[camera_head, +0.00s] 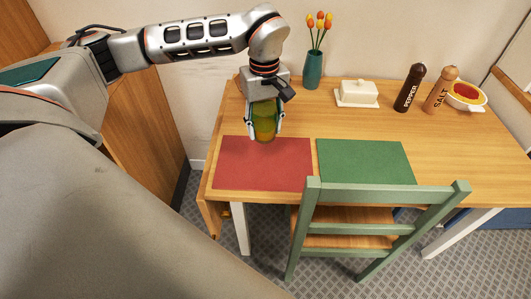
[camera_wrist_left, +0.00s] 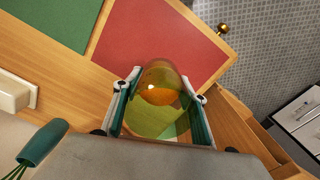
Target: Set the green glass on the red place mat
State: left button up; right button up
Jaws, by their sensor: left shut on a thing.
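The green glass (camera_head: 264,116) is see-through yellow-green and upright between the fingers of my left gripper (camera_head: 264,128), which is shut on it. In the left wrist view the glass (camera_wrist_left: 158,118) sits between both fingers, with an orange patch showing through it. The red place mat (camera_head: 262,164) lies flat at the table's left front. The glass's lower end overlaps the mat's back edge in the head view; I cannot tell whether it touches. The red mat also shows in the left wrist view (camera_wrist_left: 165,40). My right gripper is not in view.
A green mat (camera_head: 366,162) lies right of the red one, with a green chair (camera_head: 385,191) in front. A teal vase (camera_head: 313,69) with tulips, a butter dish (camera_head: 357,94), pepper mill (camera_head: 410,88), salt mill (camera_head: 440,91) and bowl (camera_head: 466,95) stand along the table's back.

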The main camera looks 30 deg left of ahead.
pick_arm(q)
send_over(265, 161)
notch_tip(265, 161, down, 6)
jog(key=shift+r, duration=0.2)
jog(key=shift+f+b, duration=0.3)
jog(key=shift+f, duration=2.2)
jog(key=shift+r, duration=0.1)
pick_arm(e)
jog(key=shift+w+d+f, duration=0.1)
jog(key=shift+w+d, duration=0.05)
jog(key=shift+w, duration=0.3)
pick_arm(q)
jog(key=o, duration=1.3)
jog(key=shift+f, duration=0.2)
jog(key=shift+o, duration=0.2)
